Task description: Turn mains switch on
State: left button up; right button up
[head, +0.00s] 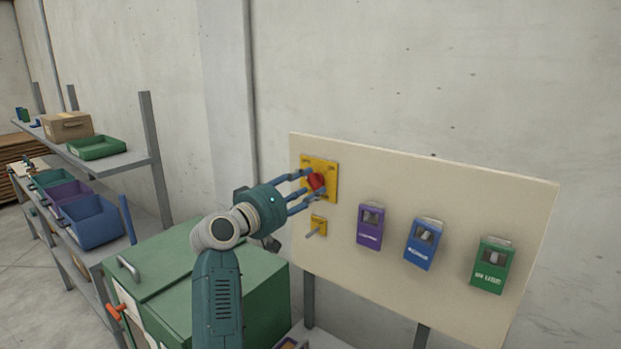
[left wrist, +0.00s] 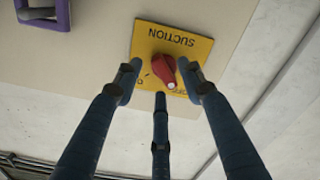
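A red rotary knob (head: 317,181) sits on a yellow plate (head: 332,167) at the upper left of the cream panel (head: 450,210). In the left wrist view the red knob (left wrist: 164,69) is on the yellow plate (left wrist: 190,52), which appears upside down and reads SUCTION, with an OFF mark partly hidden by a finger. My left gripper (head: 314,182) is in front of this knob. Its fingers (left wrist: 160,82) are spread around it and show gaps; contact cannot be told. No label reading mains is legible. My right gripper is not in view.
A small yellow plate with a lever (head: 317,227) is just below. Purple (head: 370,227), blue (head: 421,243) and green (head: 492,265) boxes line the panel to the right. A green cabinet (head: 180,258) stands below my left arm. Shelves with bins (head: 97,147) are at left.

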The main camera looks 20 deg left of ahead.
pick_arm(q)
jog(key=shift+x, duration=0.9)
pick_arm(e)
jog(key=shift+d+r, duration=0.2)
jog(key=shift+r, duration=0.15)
pick_arm(q)
jog(key=shift+c, duration=0.5)
grip_shut()
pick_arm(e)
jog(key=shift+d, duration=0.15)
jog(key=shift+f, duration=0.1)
